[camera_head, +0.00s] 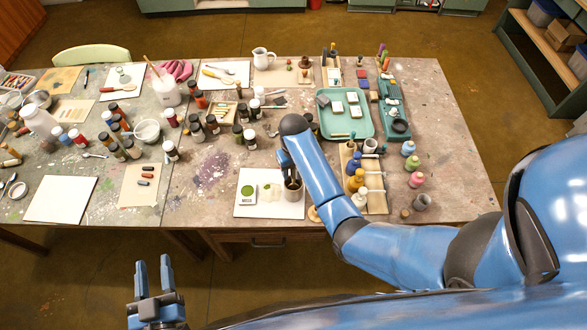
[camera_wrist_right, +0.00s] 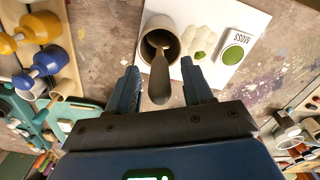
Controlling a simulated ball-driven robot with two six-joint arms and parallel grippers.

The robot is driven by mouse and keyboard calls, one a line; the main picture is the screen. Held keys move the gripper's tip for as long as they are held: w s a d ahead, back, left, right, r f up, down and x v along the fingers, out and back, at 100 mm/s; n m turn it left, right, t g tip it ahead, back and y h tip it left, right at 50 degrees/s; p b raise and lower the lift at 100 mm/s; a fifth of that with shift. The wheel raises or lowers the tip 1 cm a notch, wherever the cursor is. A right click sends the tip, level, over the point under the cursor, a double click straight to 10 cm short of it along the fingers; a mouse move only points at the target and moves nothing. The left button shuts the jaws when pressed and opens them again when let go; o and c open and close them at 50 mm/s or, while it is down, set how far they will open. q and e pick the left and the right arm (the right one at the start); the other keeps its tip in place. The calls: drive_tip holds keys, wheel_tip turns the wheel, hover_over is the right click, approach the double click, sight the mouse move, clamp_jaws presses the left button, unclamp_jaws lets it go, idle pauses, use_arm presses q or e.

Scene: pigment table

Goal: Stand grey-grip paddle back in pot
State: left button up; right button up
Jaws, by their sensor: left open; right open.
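The grey pot (camera_wrist_right: 147,53) stands upright on a white sheet; it also shows in the head view (camera_head: 293,192). The grey-grip paddle (camera_wrist_right: 159,80) is in the pot, its lower end inside the mouth and its dark grip pointing up toward the wrist camera. My right gripper (camera_wrist_right: 162,84) is open, with one finger on each side of the grip and visible gaps between; I see no contact. In the head view my right arm largely hides this gripper. My left gripper (camera_head: 153,268) is open and empty, in front of the table's edge.
A white sheet (camera_head: 262,211) carries a green swatch card (camera_head: 248,193) and pale daubs beside the pot. A wooden rack (camera_head: 378,203) with coloured bottles stands right of it. A teal tray (camera_head: 325,122) lies behind.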

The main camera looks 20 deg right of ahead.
wheel_tip(320, 180, up, 7)
drive_tip(key=shift+b, duration=0.75)
wheel_tip(320, 180, up, 3)
drive_tip(key=shift+f+p, duration=0.1)
drive_tip(key=shift+p, duration=0.6)
drive_tip(key=shift+r+p, duration=0.35)
drive_tip(key=shift+r, duration=0.15)
